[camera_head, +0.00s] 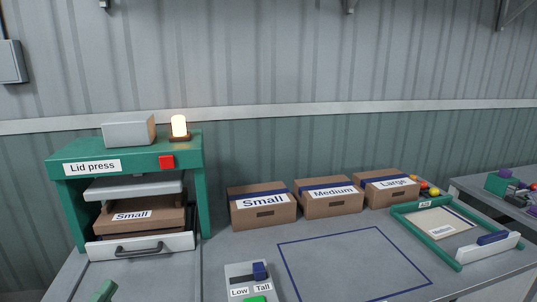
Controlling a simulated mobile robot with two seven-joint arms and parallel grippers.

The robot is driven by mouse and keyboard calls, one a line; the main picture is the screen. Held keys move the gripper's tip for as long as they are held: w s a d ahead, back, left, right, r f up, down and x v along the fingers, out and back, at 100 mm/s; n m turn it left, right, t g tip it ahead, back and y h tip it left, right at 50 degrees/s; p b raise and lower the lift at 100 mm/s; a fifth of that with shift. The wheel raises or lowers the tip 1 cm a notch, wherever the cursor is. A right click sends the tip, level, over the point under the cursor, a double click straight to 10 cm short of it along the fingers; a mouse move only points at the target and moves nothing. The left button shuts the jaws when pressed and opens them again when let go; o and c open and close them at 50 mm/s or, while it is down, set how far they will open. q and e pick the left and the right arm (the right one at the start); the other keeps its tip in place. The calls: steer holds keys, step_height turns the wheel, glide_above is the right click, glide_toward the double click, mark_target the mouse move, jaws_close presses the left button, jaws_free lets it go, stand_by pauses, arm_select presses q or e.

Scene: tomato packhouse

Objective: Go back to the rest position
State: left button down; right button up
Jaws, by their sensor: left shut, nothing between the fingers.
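My left gripper (103,291) shows only as a small green tip at the bottom left edge of the head view. It is shut and empty, below and in front of the lid press drawer, apart from it. The rest of it is cut off by the frame. My right gripper is not in view.
The green lid press (198,190) holds a box labelled Small (150,222) behind its drawer front (170,243). Closed boxes Small (243,218), Medium (315,208) and Large (378,196) stand in a row. A Low/Tall switch box (238,272) and green-railed frame (425,236) flank a clear outlined area.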

arm_select(q)
steer(key=s+d+f+n+g+y, duration=0.15)
steer(key=s+f+n, duration=0.25)
steer(key=f, duration=0.4)
steer(key=s+f+n+g+y, duration=0.2)
steer(key=s+f+n+g, duration=0.15)
steer(key=f, duration=0.45)
steer(key=s+d+f+n+g+y, duration=0.1)
steer(key=s+f+n+y, duration=0.1)
steer(key=s+f+n, duration=0.4)
steer(key=s+d+f+n+g+h, duration=0.1)
steer(key=s+d+f+n+g, duration=0.2)
steer(key=s+f, duration=1)
steer(key=d+g, duration=0.3)
steer(key=d, duration=0.1)
steer(key=shift+d+f+p, duration=0.2)
steer(key=shift+f+p, duration=0.1)
steer(key=shift+p, duration=0.05)
steer(key=shift+w+n, duration=0.1)
steer(key=shift+n, duration=0.15)
stand_by(0.5)
